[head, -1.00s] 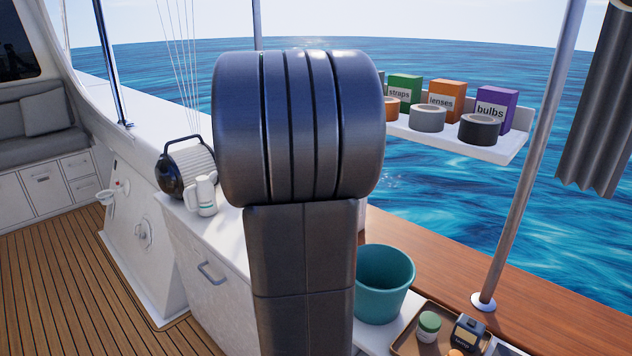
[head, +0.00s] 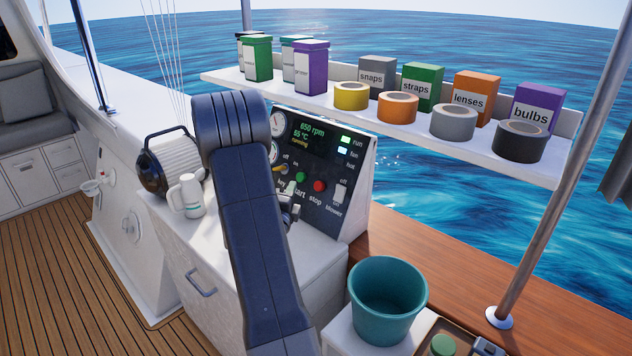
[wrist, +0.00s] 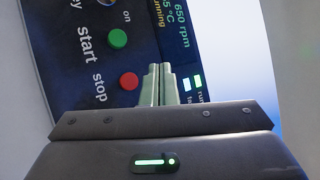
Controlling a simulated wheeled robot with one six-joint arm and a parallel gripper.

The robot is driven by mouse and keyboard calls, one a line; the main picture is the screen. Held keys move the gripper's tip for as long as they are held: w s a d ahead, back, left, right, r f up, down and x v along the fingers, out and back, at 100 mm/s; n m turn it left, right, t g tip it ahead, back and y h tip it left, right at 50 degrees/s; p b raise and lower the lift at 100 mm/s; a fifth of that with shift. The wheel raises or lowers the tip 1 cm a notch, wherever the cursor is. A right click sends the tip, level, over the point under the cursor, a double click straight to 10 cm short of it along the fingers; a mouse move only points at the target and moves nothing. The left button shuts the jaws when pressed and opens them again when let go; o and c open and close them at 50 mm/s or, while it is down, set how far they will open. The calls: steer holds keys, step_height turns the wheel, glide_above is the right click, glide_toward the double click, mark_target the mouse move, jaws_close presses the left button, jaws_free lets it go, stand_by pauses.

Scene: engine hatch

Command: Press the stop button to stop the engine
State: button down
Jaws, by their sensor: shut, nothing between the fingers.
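The red stop button (head: 319,186) is on a dark control panel (head: 340,160), right of the green start button (head: 301,177). The panel display (head: 308,135) reads 650 rpm and running, with the run light lit. In the wrist view, the stop button (wrist: 129,81) lies just left of my fingertips. My gripper (wrist: 158,70) is shut and empty, its tips in front of the panel beside the stop button. In the head view, my gripper (head: 292,212) is partly hidden behind my arm, in front of the panel's lower part. No contact with the button is visible.
A blower switch (head: 340,193) sits right of the stop button. A shelf (head: 420,132) with boxes and tape rolls hangs behind and above. A teal bucket (head: 388,300) stands at front right.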

mark_target(319, 186)
steer(key=shift+w, duration=0.1)
stand_by(0.4)
steer(key=w+d+f+b, duration=0.1)
steer(key=w+d+f, duration=0.2)
steer(key=w+d, duration=0.2)
steer(key=shift+w+d+f, duration=0.3)
steer(key=shift+w+d+f+b, duration=0.2)
steer(key=shift+f+b, duration=0.05)
steer(key=shift+b, duration=0.75)
stand_by(1.5)
steer(key=shift+w+r, duration=0.1)
